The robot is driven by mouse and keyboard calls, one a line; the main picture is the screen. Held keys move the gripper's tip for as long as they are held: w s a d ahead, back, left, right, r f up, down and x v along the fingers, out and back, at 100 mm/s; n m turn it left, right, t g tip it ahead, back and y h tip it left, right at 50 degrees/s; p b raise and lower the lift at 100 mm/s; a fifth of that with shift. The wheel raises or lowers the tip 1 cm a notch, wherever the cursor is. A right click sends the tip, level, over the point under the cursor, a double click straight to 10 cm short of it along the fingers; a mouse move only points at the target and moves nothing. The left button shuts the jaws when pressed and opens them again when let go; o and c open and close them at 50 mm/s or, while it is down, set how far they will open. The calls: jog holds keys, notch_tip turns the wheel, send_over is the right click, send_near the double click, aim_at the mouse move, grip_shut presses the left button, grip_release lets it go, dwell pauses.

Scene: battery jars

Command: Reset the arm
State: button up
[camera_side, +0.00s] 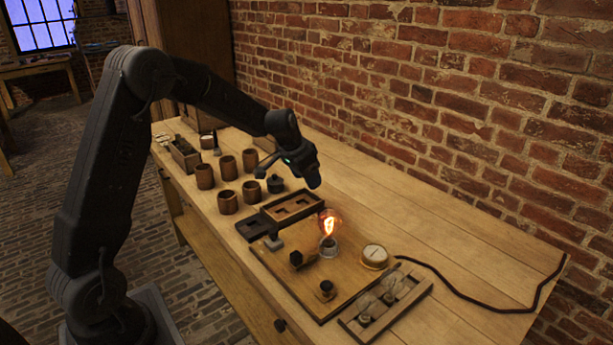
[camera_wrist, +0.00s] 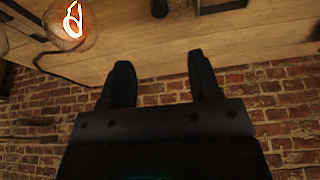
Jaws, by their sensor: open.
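My gripper (camera_wrist: 162,78) shows in the wrist view with its two dark fingers spread apart and nothing between them. The fingers are small and hard to make out there. Several brown jars (camera_side: 228,202) stand on the bench left of a dark tray (camera_side: 255,226) and a wooden tray with recesses (camera_side: 292,207). A lit bulb (camera_side: 329,226) stands upright on a wooden board (camera_side: 275,265); it also glows in the wrist view (camera_wrist: 72,22).
A round dial (camera_side: 374,256) and a rack with clear bulbs (camera_side: 386,304) stand at the front right. A dark cable (camera_side: 480,304) runs rightward along the bench. A brick wall (camera_side: 480,90) rises behind. The bench's right part is mostly clear.

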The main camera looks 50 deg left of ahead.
jog(key=s+d+r, duration=1)
jog(key=s+r, duration=0.1)
jog(key=s, duration=0.1)
jog(key=s+d, duration=0.3)
jog(key=s, duration=0.6)
jog(key=s+d+r+t, duration=0.1)
jog(key=s+d, duration=0.2)
jog(key=s, duration=0.6)
jog(key=shift+s+r+n, duration=0.15)
jog(key=shift+s+n, duration=0.1)
jog(key=shift+n, duration=0.15)
jog(key=shift+w+r, duration=0.1)
